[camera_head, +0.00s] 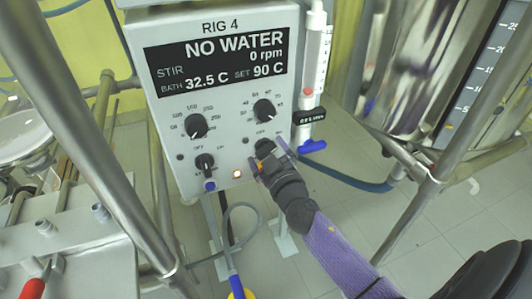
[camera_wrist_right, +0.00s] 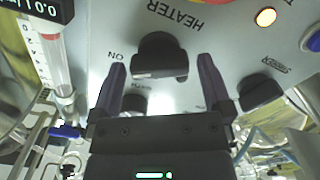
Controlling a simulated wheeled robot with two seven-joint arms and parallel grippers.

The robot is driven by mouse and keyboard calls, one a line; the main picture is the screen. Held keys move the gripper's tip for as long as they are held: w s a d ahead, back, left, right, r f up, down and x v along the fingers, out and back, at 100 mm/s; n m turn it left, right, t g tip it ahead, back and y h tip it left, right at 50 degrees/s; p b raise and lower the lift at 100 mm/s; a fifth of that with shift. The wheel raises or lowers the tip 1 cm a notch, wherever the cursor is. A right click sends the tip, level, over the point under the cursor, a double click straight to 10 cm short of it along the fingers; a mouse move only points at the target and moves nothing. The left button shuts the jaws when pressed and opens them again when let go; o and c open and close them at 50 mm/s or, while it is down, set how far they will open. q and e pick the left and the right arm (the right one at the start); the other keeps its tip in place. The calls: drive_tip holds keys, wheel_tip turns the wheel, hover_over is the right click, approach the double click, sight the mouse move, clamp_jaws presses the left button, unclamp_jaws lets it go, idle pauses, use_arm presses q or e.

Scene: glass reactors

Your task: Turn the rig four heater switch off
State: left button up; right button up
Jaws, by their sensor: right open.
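The rig four control box (camera_head: 225,93) shows NO WATER, 0 rpm, BATH 32.5 C and SET 90 C. Its heater switch (camera_head: 265,147) is a black knob at the lower right, partly hidden by my gripper. In the right wrist view the heater switch (camera_wrist_right: 160,56) shows upside down beside the HEATER label, with ON to its left. My right gripper (camera_wrist_right: 161,64) is open, one finger on each side of the switch, with visible gaps. In the head view my right gripper (camera_head: 266,154) is at the switch from below. My left gripper is out of view.
An orange lamp (camera_head: 237,174) is lit on the panel. Larger knobs (camera_head: 195,126) (camera_head: 264,110) and another small switch (camera_head: 205,162) are close by. A graduated glass tube with a blue tap (camera_head: 313,146) stands right of the box. Metal posts flank the box.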

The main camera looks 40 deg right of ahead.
drive_tip(key=shift+w+d, duration=0.1)
drive_tip(key=shift+w, duration=0.3)
drive_tip(key=c, duration=1.1)
drive_tip(key=shift+n, duration=0.4)
drive_tip(key=n, duration=0.5)
drive_tip(key=shift+f+n, duration=0.1)
drive_tip(key=shift+n, duration=0.3)
drive_tip(key=n, duration=0.5)
drive_tip(key=shift+f+p, duration=0.1)
drive_tip(key=shift+p, duration=0.2)
drive_tip(key=shift+n, duration=0.4)
